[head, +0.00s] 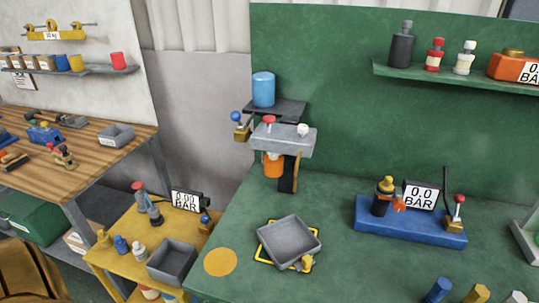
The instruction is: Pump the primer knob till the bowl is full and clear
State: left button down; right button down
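A grey filter-like block (290,140) is mounted at the green panel above the bench. A red knob (269,120) and a white knob (303,130) stand on its top; I cannot tell for sure which is the primer knob. Under the block hangs an orange cup-shaped part (273,168), probably the bowl; its fill and clarity cannot be made out. A blue tank (263,90) stands on a dark bracket behind, with a blue-balled brass valve (241,128) to its left. Neither of my grippers is in view.
A grey tray (272,238) lies in a yellow outline on the green bench. A blue base (410,222) with a gauge reading 0.0 BAR stands right. A yellow cart (118,264) with bottles and a grey bin is left. The bench between tray and blue base is clear.

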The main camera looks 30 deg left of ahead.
aim_at(268, 120)
jog(key=j+z, duration=0.2)
jog(key=j, duration=0.25)
jog(key=j+z, duration=0.2)
jog(key=j, duration=0.3)
jog(key=k+j+z, duration=0.15)
jog(key=j, duration=0.3)
jog(key=j+z, duration=0.2)
jog(key=j, duration=0.25)
jog(key=k, duration=0.05)
